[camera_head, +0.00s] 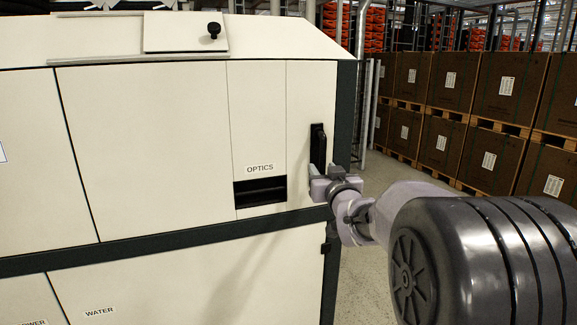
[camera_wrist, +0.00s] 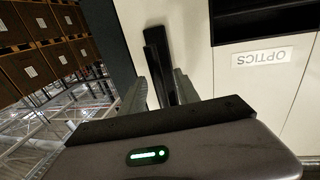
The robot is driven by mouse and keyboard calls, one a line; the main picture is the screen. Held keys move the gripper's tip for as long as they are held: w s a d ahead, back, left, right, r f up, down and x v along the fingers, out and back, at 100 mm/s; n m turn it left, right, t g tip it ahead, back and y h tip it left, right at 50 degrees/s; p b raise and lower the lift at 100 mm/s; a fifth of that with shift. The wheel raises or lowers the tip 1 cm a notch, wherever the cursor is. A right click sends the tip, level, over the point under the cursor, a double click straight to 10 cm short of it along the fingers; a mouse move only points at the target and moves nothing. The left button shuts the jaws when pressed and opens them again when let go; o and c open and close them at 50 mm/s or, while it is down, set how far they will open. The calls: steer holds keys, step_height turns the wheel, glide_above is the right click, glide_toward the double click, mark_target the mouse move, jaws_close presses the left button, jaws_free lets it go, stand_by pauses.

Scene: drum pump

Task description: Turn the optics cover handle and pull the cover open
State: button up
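The optics cover is a cream cabinet panel (camera_head: 258,110) with an "OPTICS" label and a black recess below the label. In the wrist view the label (camera_wrist: 262,58) is upside down. A black upright handle (camera_head: 317,144) sits on the narrow strip right of the label, near the cabinet's dark edge post. It also shows in the wrist view (camera_wrist: 157,45). My gripper (camera_head: 323,178) is at the handle's lower end. In the wrist view my gripper (camera_wrist: 165,68) is open, with one finger on each side of the handle. I cannot tell whether either finger touches it. The cover looks flush with the cabinet.
A lower cream panel with a "WATER" label (camera_head: 99,311) lies under a dark horizontal rail (camera_head: 160,243). A small plate with a black knob (camera_head: 214,30) is on the sloped top. Stacked brown boxes (camera_head: 445,80) stand behind, right. Floor between is clear.

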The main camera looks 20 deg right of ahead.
steer(key=shift+w+d, duration=0.2)
steer(key=shift+w, duration=0.3)
steer(key=shift+w+d, duration=0.15)
steer(key=shift+w, duration=0.35)
jaws_close()
stand_by(0.7)
